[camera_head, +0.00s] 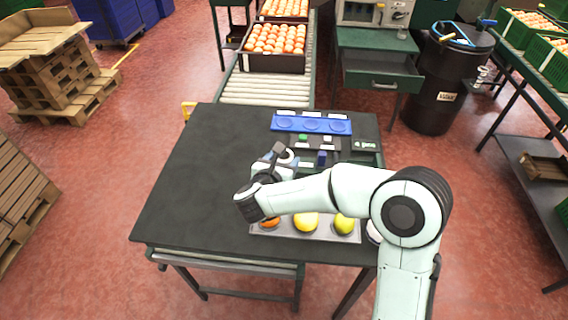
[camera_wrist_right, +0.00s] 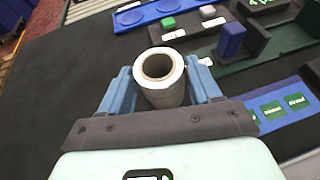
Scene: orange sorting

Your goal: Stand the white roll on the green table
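The white roll (camera_wrist_right: 160,78) shows in the right wrist view, with its open round end facing the camera. My right gripper (camera_wrist_right: 162,90) has its two blue fingers against opposite sides of the roll and is shut on it. In the head view my right gripper (camera_head: 281,156) is over the middle of the dark tabletop, and the roll is hard to make out there. A green table (camera_head: 376,40) with a drawer stands behind the dark table, at the back right. My left gripper is not in view.
The dark table (camera_head: 185,185) has a blue tray (camera_head: 290,124) at its back and a grey fruit tray (camera_head: 288,234) at its front. Its left side is clear. A conveyor (camera_head: 262,88) with orange crates lies behind. A black barrel (camera_head: 436,90) stands right of the green table.

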